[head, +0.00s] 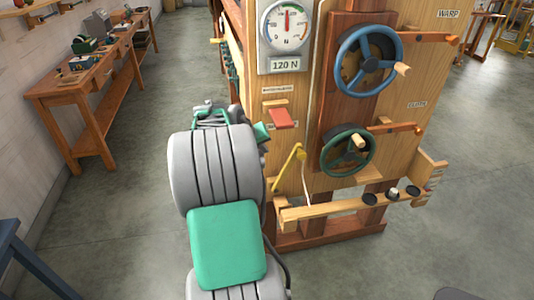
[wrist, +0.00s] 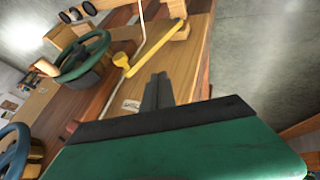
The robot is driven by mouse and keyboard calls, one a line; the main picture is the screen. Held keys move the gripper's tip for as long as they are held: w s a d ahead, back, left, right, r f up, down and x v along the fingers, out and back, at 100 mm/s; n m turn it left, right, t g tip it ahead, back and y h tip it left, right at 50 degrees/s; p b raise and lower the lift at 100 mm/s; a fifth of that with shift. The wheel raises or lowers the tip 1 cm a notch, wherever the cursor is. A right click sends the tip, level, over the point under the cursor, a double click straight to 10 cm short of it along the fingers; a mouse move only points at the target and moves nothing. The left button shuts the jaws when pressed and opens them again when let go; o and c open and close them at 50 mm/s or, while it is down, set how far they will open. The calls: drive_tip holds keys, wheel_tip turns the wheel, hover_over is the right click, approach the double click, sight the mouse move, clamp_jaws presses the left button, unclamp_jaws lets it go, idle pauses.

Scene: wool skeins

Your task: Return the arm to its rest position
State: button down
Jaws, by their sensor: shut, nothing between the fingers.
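My arm, grey with green panels, rises through the lower middle of the head view in front of the left part of a wooden machine (head: 300,95). Its links hide most of my gripper there. In the wrist view my gripper (wrist: 158,90) shows its dark fingers together, with nothing between them. The fingers point toward the machine's wooden panel, close to a yellow lever (wrist: 150,48); I cannot tell the exact gap. The same yellow lever (head: 288,168) slants just right of my arm in the head view.
The machine carries a blue handwheel (head: 369,60), a green handwheel (head: 347,150), a red tab (head: 281,118) and a dial reading 120 N (head: 286,25). A wooden ledge (head: 340,209) juts out low. A workbench (head: 95,75) stands at left. Floor between bench and machine is clear.

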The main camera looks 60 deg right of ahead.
drive_tip(key=s+a+f+y, duration=0.1)
drive_tip(key=a+f+y, duration=0.25)
drive_tip(key=a, duration=0.65)
drive_tip(key=s+a+f+y, duration=0.1)
drive_tip(key=a+f+y, duration=0.3)
drive_tip(key=a, duration=0.7)
drive_tip(key=w+a+r+n+t, duration=0.1)
drive_tip(key=a+r+n, duration=0.1)
drive_tip(key=a, duration=0.8)
drive_tip(key=w+a+r+n+t, duration=0.1)
drive_tip(key=a+r+n, duration=0.2)
drive_tip(key=a, duration=0.7)
drive_tip(key=w+a+r+n+t, duration=0.2)
drive_tip(key=a+n, duration=0.3)
drive_tip(key=a, duration=0.6)
drive_tip(key=shift+r, duration=0.25)
